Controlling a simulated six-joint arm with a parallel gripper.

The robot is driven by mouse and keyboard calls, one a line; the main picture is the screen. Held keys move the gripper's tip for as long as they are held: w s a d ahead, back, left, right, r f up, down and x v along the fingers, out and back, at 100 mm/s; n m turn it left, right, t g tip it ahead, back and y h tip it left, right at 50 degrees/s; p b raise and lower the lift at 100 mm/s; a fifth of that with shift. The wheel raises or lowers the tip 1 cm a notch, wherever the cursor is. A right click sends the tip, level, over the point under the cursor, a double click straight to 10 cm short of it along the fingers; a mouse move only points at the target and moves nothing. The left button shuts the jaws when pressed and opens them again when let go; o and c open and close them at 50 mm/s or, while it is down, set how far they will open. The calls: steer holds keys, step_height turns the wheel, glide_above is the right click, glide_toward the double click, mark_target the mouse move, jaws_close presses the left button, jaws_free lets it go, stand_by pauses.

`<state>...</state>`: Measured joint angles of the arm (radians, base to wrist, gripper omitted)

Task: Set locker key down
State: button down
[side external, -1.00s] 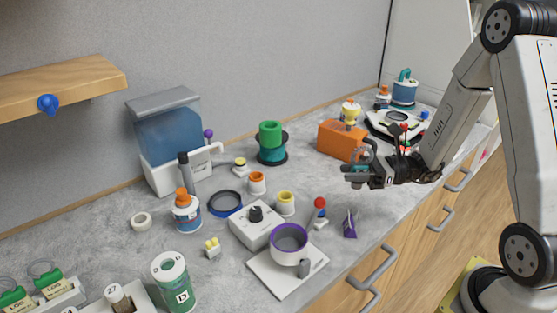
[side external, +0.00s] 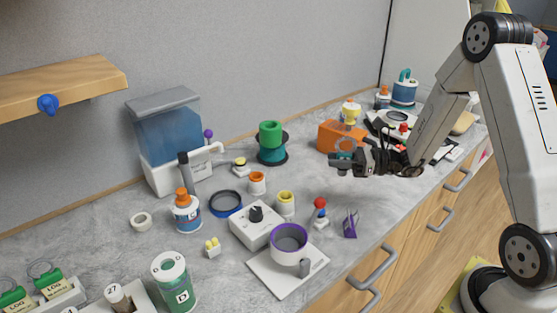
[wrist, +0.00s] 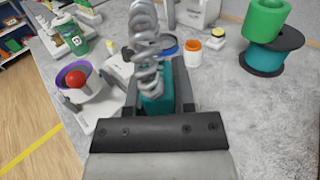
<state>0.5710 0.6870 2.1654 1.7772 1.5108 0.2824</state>
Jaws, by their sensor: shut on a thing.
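My gripper (side external: 340,160) is in the air above the right part of the grey counter, in front of an orange block. It is shut on a teal piece with a grey coil, which appears to be the locker key (wrist: 152,95). In the wrist view the coil rises from the teal piece, between the fingers. In the side view the held thing is small and its details are unclear. The lower end of the key is hidden by the gripper.
The orange block (side external: 328,136) stands close behind my gripper. A green and teal spool (side external: 271,152) stands to its left. A red-topped lever (side external: 320,204) and a small purple stand (side external: 350,224) are in front. A purple-rimmed bowl (side external: 289,243) is further left.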

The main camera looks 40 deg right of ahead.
steer(key=shift+w+d+f, duration=0.15)
steer(key=shift+w+f, duration=1.05)
steer(key=shift+w, duration=0.25)
steer(key=shift+w+d+f, duration=0.2)
steer(key=shift+w+f, duration=1)
steer(key=shift+w, duration=0.2)
steer(key=shift+w+d+f, duration=0.15)
steer(key=shift+w+f, duration=1.05)
steer(key=shift+w, duration=0.25)
steer(key=shift+w+f, duration=0.2)
steer(key=shift+f, duration=1.6)
steer(key=shift+f, duration=0.6)
steer(key=shift+c, duration=2.3)
jaws_free()
steer(key=shift+r, duration=0.2)
